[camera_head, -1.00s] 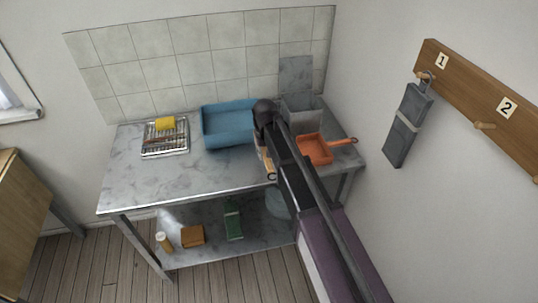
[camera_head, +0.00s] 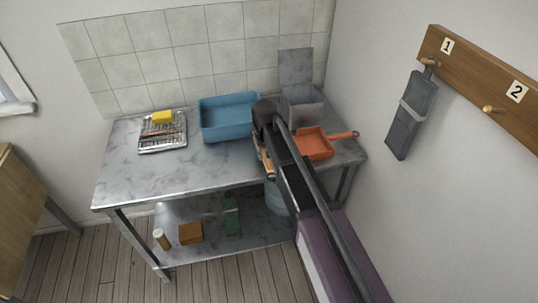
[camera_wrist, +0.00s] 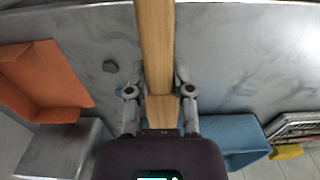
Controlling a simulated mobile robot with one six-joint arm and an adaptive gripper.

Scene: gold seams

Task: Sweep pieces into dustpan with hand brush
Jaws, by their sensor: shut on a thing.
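The orange dustpan (camera_head: 314,145) lies on the right of the marble-like worktop, its handle pointing right. In the wrist view it shows at the left (camera_wrist: 45,80). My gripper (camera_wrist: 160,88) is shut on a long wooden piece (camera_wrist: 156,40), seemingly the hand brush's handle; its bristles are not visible. In the head view a bit of this wood (camera_head: 265,167) shows beside my arm, over the worktop's front. One small dark grey piece (camera_wrist: 110,66) lies on the worktop between the wood and the dustpan. Other pieces, if any, are hidden or too small to tell.
A blue tub (camera_head: 229,118) and a grey open-lidded bin (camera_head: 303,112) stand at the back of the worktop (camera_head: 150,182). A rack with a yellow sponge (camera_head: 162,117) sits back left. The front left is clear. A grey item (camera_head: 411,115) hangs on the right wall.

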